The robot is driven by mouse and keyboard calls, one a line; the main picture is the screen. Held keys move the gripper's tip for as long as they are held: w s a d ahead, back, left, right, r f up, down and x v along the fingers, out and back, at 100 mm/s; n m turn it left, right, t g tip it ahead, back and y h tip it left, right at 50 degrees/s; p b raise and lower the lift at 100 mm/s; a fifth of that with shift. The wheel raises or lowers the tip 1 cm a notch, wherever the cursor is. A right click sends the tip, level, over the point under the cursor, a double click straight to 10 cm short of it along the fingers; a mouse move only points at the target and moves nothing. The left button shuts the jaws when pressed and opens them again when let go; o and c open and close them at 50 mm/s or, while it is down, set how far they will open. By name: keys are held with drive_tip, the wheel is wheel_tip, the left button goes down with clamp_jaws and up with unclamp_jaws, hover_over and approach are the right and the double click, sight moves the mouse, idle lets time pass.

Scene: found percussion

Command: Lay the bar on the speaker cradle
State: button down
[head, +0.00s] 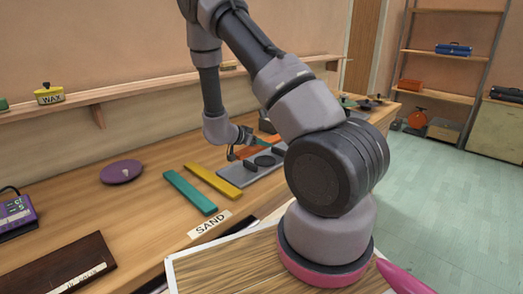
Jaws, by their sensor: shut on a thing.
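My gripper (235,150) is over the workbench, beyond the yellow bar, and small in the head view. It is shut on an orange bar (246,151), which shows only in part behind the gripper and arm. A grey cradle (240,173) with dark upright parts and a dark round speaker (265,160) lies just below and to the right of the gripper. The orange bar appears at or just above the cradle's far side; I cannot tell whether they touch. My arm hides the cradle's right end.
A yellow bar (214,180) and a teal bar (190,193) lie left of the cradle. A purple disc (122,171), a purple device (16,217) and a dark board (65,266) are farther left. A "SAND" label (210,223) lies near the front edge. A wall shelf (100,97) runs behind.

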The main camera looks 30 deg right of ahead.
drive_tip(key=shift+f, duration=1.5)
drive_tip(key=shift+f, duration=0.1)
drive_tip(key=shift+f, duration=0.5)
drive_tip(key=shift+c, duration=1.3)
unclamp_jaws()
drive_tip(key=shift+r, duration=0.1)
